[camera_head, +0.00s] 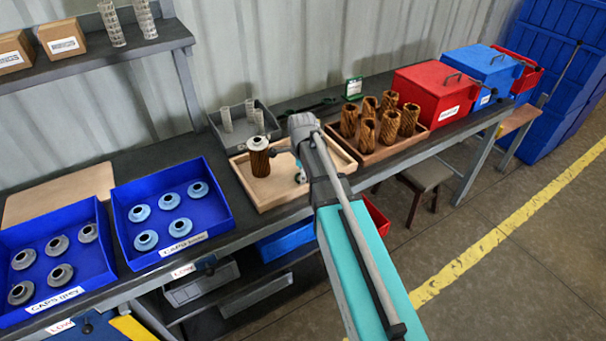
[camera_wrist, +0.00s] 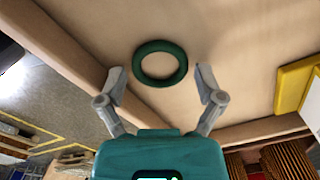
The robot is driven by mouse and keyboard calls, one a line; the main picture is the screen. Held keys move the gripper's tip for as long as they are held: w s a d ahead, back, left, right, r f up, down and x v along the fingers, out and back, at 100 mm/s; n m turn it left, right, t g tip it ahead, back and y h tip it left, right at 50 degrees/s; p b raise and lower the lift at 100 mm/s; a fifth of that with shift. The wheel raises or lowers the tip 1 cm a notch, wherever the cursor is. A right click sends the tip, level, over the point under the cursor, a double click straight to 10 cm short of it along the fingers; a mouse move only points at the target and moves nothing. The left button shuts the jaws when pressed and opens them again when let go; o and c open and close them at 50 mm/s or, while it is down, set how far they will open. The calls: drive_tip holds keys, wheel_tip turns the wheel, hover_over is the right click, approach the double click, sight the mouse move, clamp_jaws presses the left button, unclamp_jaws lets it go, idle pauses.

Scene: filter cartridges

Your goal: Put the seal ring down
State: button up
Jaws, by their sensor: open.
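The dark green seal ring (camera_wrist: 160,82) lies flat on the bare wooden floor of the tray in the wrist view. My gripper (camera_wrist: 159,70) is open, with one finger to the left and one to the right of the ring and a gap on each side. In the head view the wooden tray (camera_head: 243,183) stands on the bench, and my gripper (camera_head: 300,175) is low over it, mostly hidden by my arm. I cannot make out the ring there. A brown pleated cartridge (camera_head: 260,163) with a pale cap stands upright in the tray, left of my gripper.
A second wooden tray (camera_head: 376,158) with several brown cartridges is to the right. Blue bins of blue caps (camera_head: 216,222) and grey caps (camera_head: 103,262) are at the left. A grey bin (camera_head: 266,118) stands behind. A yellow block (camera_wrist: 294,88) is right of the ring.

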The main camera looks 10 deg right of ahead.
wheel_tip(320, 180, up, 12)
drive_tip(key=p, duration=1.1)
drive_tip(key=shift+p, duration=0.3)
idle(0.5)
drive_tip(key=s+n, duration=1.6)
drive_tip(key=n, duration=0.3)
drive_tip(key=shift+n, duration=0.4)
drive_tip(key=shift+d, duration=0.1)
idle(0.5)
